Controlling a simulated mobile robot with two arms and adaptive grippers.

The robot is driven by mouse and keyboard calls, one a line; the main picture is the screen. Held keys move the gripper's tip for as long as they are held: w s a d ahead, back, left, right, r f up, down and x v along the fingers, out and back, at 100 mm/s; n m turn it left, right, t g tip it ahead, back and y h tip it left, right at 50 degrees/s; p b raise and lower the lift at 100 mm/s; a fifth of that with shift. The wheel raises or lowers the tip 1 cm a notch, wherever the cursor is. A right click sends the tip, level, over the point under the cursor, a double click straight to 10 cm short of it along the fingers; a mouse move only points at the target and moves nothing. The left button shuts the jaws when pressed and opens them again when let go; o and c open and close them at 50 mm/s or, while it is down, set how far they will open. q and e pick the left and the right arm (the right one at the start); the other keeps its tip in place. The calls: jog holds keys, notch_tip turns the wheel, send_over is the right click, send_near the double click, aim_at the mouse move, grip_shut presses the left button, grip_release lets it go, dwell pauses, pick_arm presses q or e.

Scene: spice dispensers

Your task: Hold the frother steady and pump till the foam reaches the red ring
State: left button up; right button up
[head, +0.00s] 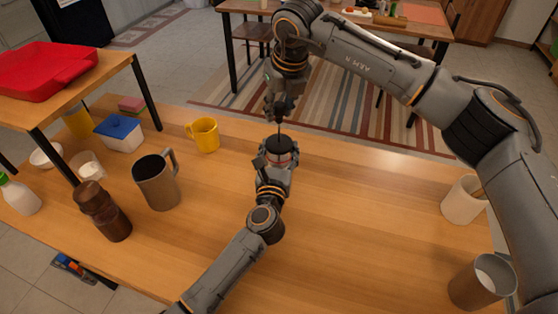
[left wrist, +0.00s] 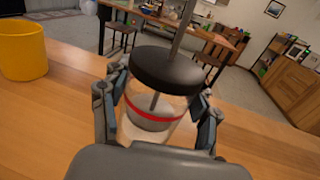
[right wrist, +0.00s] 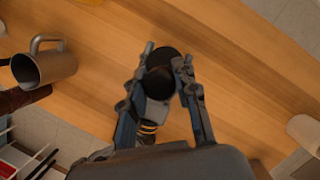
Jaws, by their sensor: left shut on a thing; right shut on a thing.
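The frother is a clear jar (left wrist: 140,135) with a black lid (left wrist: 170,70), a red ring (left wrist: 150,122) and a thin rod (left wrist: 184,28) rising through the lid. It stands upright on the table, and its lid also shows in the head view (head: 281,144). Pale content shows around and below the ring; its exact level is unclear through the glass. My left gripper (head: 277,160) is shut around the jar from the near side. My right gripper (head: 279,112) is above the lid, shut on the dark plunger knob (right wrist: 167,58) at the rod's top.
A yellow mug (head: 203,135), a metal jug (head: 157,183) and a brown grinder (head: 103,211) stand to the left. A white cup (head: 464,200) and a metal cup (head: 482,282) stand at the right. The table between the frother and these cups is clear.

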aim_at(281, 122)
jog(key=shift+r, duration=0.15)
jog(key=shift+f, duration=3.1)
jog(key=shift+r, duration=3.2)
